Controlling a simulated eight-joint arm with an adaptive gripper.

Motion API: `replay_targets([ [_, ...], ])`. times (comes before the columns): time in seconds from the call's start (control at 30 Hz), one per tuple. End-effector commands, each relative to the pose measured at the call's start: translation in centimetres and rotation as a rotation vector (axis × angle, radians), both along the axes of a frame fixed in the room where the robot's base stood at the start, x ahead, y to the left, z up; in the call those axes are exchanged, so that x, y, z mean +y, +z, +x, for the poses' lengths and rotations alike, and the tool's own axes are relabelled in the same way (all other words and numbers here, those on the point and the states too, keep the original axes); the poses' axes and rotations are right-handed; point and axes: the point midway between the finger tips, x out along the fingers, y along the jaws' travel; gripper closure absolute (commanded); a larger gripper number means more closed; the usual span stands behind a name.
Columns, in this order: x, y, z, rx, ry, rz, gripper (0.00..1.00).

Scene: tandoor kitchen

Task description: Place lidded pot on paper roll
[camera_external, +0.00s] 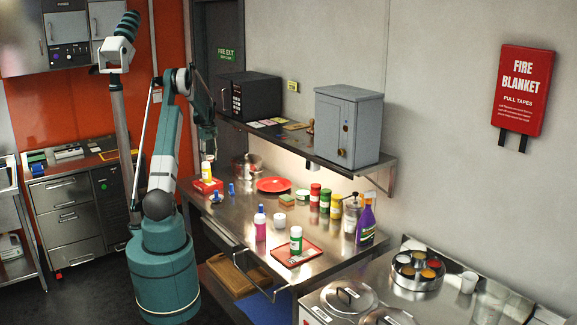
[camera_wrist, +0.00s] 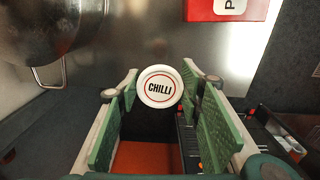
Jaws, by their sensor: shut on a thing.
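A small lidded pot (camera_external: 207,170) with a white lid marked CHILLI (camera_wrist: 159,87) is between the fingers of my gripper (camera_external: 207,149). In the wrist view the two green finger pads (camera_wrist: 160,105) stand on both sides of it, and the gripper is shut on it. In the external view it appears upright above or near a red box at the table's left end; I cannot tell whether it touches the box. A short white cylinder (camera_external: 280,220) on the mid table may be the paper roll, but I cannot tell for sure.
The red box (camera_external: 207,186) also shows in the wrist view (camera_wrist: 213,10). A shelf (camera_external: 297,143) overhangs the back.

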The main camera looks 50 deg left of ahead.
Motion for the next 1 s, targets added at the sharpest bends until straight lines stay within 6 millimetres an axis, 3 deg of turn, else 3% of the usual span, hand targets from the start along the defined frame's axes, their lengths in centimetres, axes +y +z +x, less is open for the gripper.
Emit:
replay_targets([
  [0.57,-0.3,0.6,0.0,0.000,-0.011,0.000,0.75],
  [0.77,-1.3,2.4,-0.2,0.000,-0.051,0.000,0.75],
  [1.0,-3.5,6.2,-0.6,0.000,-0.132,0.000,0.75],
])
